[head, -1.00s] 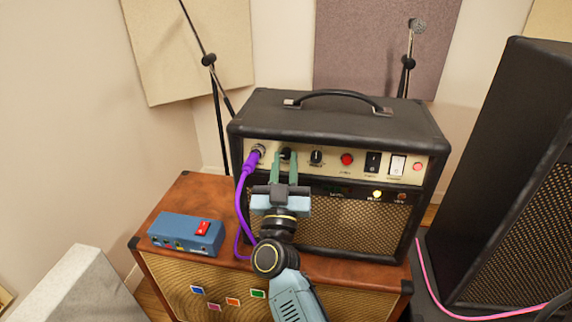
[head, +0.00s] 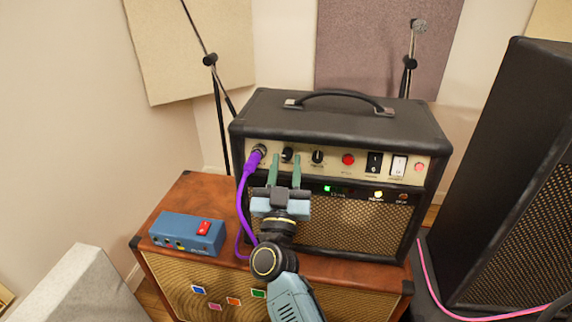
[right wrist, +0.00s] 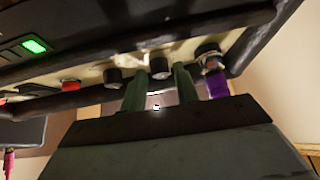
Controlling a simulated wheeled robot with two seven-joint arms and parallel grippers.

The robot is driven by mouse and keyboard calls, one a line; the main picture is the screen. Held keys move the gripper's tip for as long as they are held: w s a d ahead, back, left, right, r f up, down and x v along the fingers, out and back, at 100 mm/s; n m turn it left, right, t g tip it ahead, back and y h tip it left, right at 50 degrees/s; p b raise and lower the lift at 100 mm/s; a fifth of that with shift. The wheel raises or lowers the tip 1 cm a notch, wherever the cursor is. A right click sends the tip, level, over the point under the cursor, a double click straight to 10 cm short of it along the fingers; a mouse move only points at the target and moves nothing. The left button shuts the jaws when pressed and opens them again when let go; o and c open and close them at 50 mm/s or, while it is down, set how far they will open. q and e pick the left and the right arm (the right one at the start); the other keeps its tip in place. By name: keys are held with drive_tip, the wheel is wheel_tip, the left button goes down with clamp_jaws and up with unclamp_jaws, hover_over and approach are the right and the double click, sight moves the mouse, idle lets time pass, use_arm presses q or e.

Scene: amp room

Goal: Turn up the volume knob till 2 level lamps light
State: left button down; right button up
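The black amplifier (head: 340,118) stands on a brown cabinet. Its cream panel carries a left black knob (head: 287,154) and a second black knob (head: 317,157); I cannot read their labels. The left knob also shows in the right wrist view (right wrist: 160,66). My left gripper is not in view.
A purple cable (head: 243,195) is plugged in left of the left knob. A blue box (head: 186,235) with a red switch sits on the brown cabinet (head: 190,195). A red button (head: 348,159) and rocker switches lie to the right. A large black speaker (head: 500,170) stands right.

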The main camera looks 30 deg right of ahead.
drive_tip(key=v, duration=0.7)
idle(0.6)
